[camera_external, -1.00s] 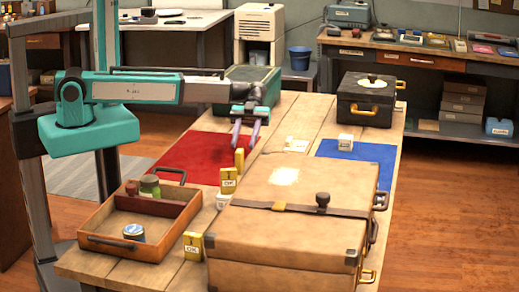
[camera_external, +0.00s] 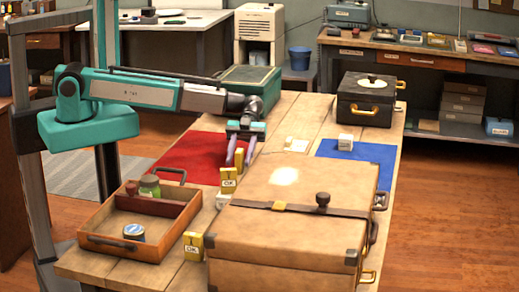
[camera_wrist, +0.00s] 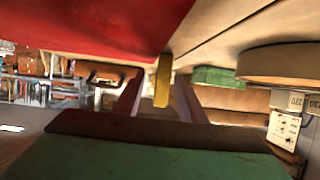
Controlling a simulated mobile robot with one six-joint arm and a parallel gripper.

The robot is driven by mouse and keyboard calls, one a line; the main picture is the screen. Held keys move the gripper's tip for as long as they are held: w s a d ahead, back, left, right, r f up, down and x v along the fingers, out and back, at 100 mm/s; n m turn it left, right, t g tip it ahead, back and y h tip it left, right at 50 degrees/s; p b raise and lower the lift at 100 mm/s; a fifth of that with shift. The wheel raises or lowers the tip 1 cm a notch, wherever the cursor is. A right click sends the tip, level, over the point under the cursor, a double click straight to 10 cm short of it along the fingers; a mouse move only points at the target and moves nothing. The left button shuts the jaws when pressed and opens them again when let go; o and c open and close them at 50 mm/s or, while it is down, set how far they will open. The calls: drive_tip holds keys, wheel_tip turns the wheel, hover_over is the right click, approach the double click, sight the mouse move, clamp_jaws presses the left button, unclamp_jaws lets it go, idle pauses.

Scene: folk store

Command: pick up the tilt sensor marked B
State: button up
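A small upright yellow block (camera_external: 239,158) stands at the right edge of the red mat (camera_external: 190,158), and I cannot read any mark on it. My gripper (camera_external: 235,160) is open and points down over it. In the wrist view the yellow block (camera_wrist: 162,80) shows between my two fingers (camera_wrist: 156,92), with gaps on both sides. Another yellow block with an "OK" label (camera_external: 228,180) stands just nearer the camera, and a similar one (camera_external: 194,246) stands by the tray. I cannot make out a letter B on anything.
A large tan case (camera_external: 290,235) fills the table's near right. An open wooden tray (camera_external: 100,244) with jars is at near left. A black case (camera_external: 365,108) and a green box (camera_external: 248,77) stand behind.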

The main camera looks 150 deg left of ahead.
sight(238, 164)
drive_tip(key=x, duration=0.1)
drive_tip(key=p+x, duration=0.2)
drive_tip(key=x, duration=0.1)
drive_tip(key=shift+w+r, duration=0.2)
drive_tip(key=shift+w+d+f, duration=0.25)
drive_tip(key=shift+w+d, duration=0.05)
drive_tip(key=shift+w, duration=0.05)
clamp_jaws()
drive_tip(key=shift+r, duration=0.15)
idle(0.4)
